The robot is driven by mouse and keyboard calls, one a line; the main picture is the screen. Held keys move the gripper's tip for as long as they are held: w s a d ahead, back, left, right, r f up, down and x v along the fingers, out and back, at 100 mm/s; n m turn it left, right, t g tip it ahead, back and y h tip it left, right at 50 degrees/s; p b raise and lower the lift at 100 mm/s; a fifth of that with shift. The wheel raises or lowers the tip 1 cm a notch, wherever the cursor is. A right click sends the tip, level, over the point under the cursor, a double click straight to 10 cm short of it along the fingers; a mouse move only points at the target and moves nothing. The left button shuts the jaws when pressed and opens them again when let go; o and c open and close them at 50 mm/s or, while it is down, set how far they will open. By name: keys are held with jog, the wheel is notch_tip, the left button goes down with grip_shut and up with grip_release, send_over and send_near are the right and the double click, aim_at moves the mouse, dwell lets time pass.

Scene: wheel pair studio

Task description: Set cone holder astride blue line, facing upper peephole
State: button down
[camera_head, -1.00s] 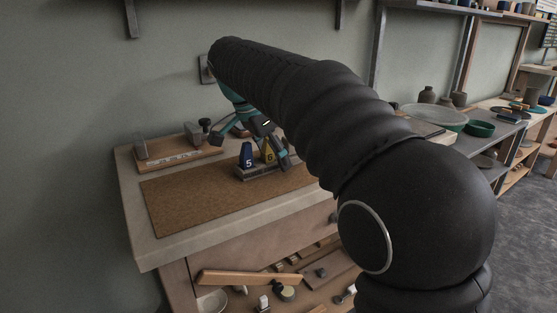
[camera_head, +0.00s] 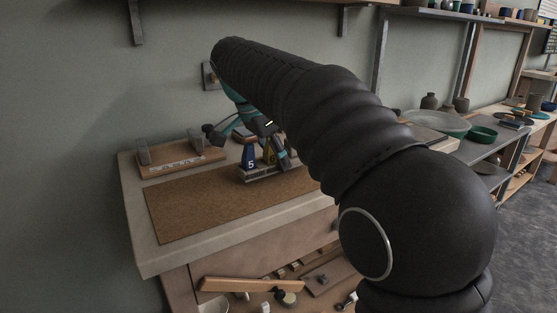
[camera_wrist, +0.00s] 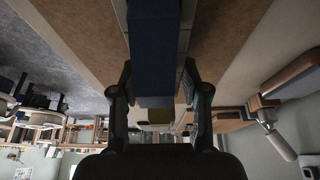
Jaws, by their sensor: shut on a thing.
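The cone holder (camera_head: 262,176) is a grey block with a blue cone marked 5 (camera_head: 249,157) and a yellow cone (camera_head: 270,153) standing in it. It is over the right part of the brown mat; I cannot tell whether it touches the mat. My gripper (camera_head: 267,148) is shut on the holder, with a finger partly covering the yellow cone. I cannot make out a blue line or a peephole.
The mat (camera_head: 190,208) is bare left of the holder. A wooden tray (camera_head: 180,163) with grey blocks stands at the table's back left, near the wall. A shelf below holds a wooden bar (camera_head: 250,285) and small parts. My arm hides the table's right side.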

jog(key=shift+r, duration=1.45)
jog(key=s+d+r, duration=0.3)
jog(key=d+r, duration=0.4)
jog(key=d, duration=0.4)
jog(key=shift+d, duration=0.15)
jog(key=shift+w+d, duration=0.1)
